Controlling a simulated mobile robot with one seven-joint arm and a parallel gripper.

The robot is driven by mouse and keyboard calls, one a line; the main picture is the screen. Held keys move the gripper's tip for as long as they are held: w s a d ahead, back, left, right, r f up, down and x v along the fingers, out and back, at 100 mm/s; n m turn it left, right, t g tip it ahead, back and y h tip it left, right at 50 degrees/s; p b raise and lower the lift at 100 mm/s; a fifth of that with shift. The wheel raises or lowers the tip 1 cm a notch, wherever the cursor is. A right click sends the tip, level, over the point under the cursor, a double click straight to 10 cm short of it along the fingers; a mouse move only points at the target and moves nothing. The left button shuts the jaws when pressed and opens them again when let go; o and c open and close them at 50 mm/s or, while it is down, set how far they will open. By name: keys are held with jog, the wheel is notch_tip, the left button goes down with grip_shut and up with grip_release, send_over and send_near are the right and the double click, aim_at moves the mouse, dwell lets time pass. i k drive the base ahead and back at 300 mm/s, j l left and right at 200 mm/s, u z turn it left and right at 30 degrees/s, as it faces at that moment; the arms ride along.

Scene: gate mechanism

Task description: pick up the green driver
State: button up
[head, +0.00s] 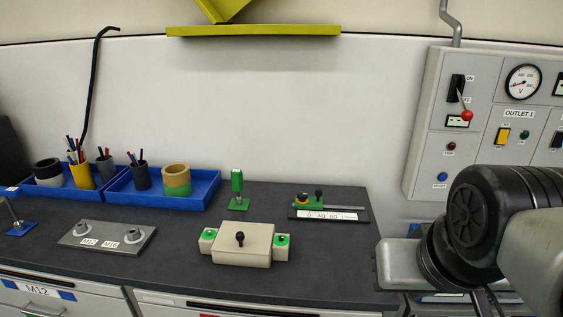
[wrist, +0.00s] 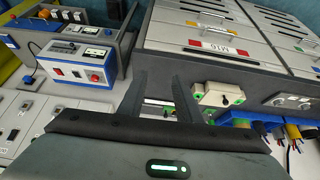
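The green driver (head: 237,181) stands upright on a small green base on the dark bench, behind the beige box, in the head view. I cannot pick it out with certainty in the wrist view. My gripper (wrist: 160,78) shows in the wrist view with its two dark fingers apart and nothing held between them. In the head view only part of my arm shows at the right, well away from the driver; the fingers are not visible there.
The beige box (head: 243,244) with green-topped ends stands in front of the driver. A scale with a green slider (head: 328,212) lies to its right. Blue bins (head: 163,203) with cups are left, a metal plate (head: 106,238) front left. A control panel (head: 490,125) is at right.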

aim_at(237, 179)
jog(key=i+j, duration=0.1)
jog(key=j, duration=0.55)
jog(key=i+j, duration=0.1)
jog(key=j, duration=0.5)
jog(key=i+j, duration=0.1)
jog(key=j, duration=0.55)
